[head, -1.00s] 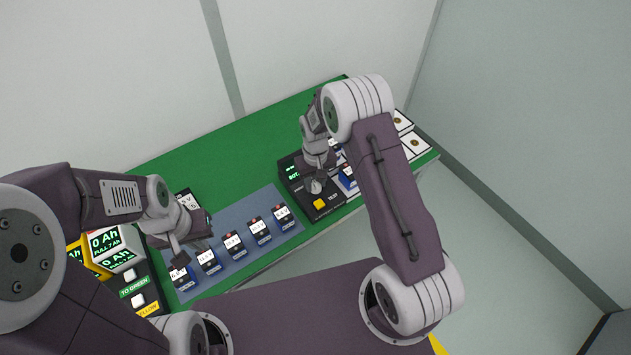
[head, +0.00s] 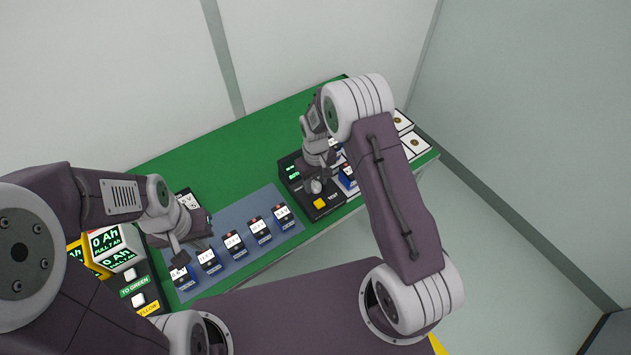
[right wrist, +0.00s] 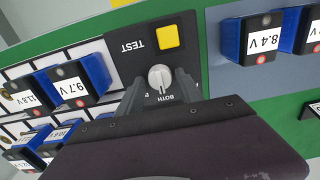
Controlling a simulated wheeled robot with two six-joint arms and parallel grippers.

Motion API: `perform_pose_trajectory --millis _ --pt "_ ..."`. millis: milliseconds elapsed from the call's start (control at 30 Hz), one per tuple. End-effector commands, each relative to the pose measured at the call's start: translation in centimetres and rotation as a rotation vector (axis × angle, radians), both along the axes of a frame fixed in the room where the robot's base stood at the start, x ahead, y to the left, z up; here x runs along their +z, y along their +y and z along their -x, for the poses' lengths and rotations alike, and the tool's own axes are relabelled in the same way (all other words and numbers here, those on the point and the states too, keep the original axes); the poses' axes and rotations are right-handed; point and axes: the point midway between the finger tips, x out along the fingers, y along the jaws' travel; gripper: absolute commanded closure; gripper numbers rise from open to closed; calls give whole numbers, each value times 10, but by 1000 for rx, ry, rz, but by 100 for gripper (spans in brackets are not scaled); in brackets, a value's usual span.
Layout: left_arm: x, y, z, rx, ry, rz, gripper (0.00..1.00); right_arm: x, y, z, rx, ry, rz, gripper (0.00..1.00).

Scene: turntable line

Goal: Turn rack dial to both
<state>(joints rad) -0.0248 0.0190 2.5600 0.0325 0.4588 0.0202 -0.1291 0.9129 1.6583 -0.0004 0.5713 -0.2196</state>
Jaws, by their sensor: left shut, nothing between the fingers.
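The rack dial (right wrist: 160,78) is a light grey knob on a black panel, seen in the right wrist view. The upside-down label BOTH is printed beside it, and its pointer appears to lie roughly toward that label. My right gripper (right wrist: 158,90) is open, with one finger on each side of the dial and visible gaps to it. In the head view the dial (head: 315,186) shows just below my right gripper. The panel's small screen (head: 292,172) shows green text that seems to begin BOT. My left gripper (head: 190,256) is shut and empty above the left end of the blue-grey mat.
A yellow button (right wrist: 168,37) marked TEST sits near the dial. Several blue batteries stand on the mat (head: 235,265), and others fill the white rack beside the panel. A counter box (head: 115,248) stands at left. The green table top (head: 225,145) behind is clear.

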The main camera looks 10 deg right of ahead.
Motion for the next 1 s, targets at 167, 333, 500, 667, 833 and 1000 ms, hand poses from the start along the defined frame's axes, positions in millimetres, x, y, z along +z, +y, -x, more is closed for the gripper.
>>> perform_pose_trajectory --millis 167,333,500,667,833,1000 --pt "0 0 0 0 0 0 100 0 0 0 -1 -1 0 45" --pt "0 0 0 0 0 0 100 2 0 0 -1 -2 -1 45" --pt "-5 0 0 0 0 0 100 30 0 -2 -1 -8 -1 45" --pt "-8 0 0 0 0 0 100 65 0 -1 -1 -7 -1 45" --pt "-10 0 0 0 0 0 100 87 0 0 -1 -3 -1 45" --pt "-9 0 0 0 0 0 100 91 0 0 -1 -1 0 45"
